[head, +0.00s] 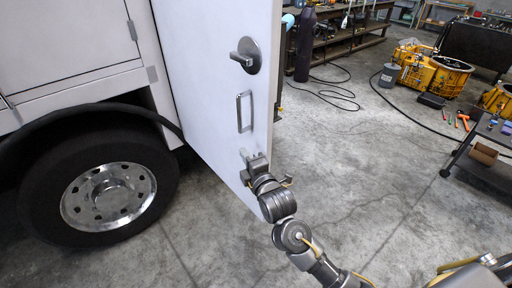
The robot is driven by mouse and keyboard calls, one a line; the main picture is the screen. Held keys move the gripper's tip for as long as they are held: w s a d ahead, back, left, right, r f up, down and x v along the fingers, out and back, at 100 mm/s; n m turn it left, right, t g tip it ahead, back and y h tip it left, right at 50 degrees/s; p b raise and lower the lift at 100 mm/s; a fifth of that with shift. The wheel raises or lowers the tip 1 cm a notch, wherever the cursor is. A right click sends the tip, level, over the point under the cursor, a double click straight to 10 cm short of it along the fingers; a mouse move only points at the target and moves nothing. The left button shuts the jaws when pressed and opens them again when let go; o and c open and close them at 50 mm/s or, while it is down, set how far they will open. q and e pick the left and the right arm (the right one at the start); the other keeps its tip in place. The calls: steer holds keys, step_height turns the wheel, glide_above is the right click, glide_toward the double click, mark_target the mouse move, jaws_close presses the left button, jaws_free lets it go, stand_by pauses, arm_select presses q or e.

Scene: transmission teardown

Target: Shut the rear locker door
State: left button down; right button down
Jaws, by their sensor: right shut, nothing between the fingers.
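The rear locker door (205,70) is a tall white panel standing open, swung out from the white truck body. It carries a dark round latch with a lever (246,56) and a grey pull handle (244,112) below it. My right gripper (246,156) is shut and empty at the lower part of the door, below the pull handle. I cannot tell whether its tips touch the door face. My left gripper is not in view.
The truck body (60,40) and its rear wheel (108,196) stand left of the door. A dark gas cylinder (304,45) and a workbench (350,40) stand behind it. Yellow machine parts (435,72) and a cart (490,145) are at the right. Concrete floor between is mostly clear.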

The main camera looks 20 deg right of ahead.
mark_target(256, 151)
steer(key=d, duration=0.2)
steer(key=w+d+p, duration=0.1)
steer(key=d, duration=0.1)
steer(key=shift+w, duration=0.15)
steer(key=shift+a, duration=0.1)
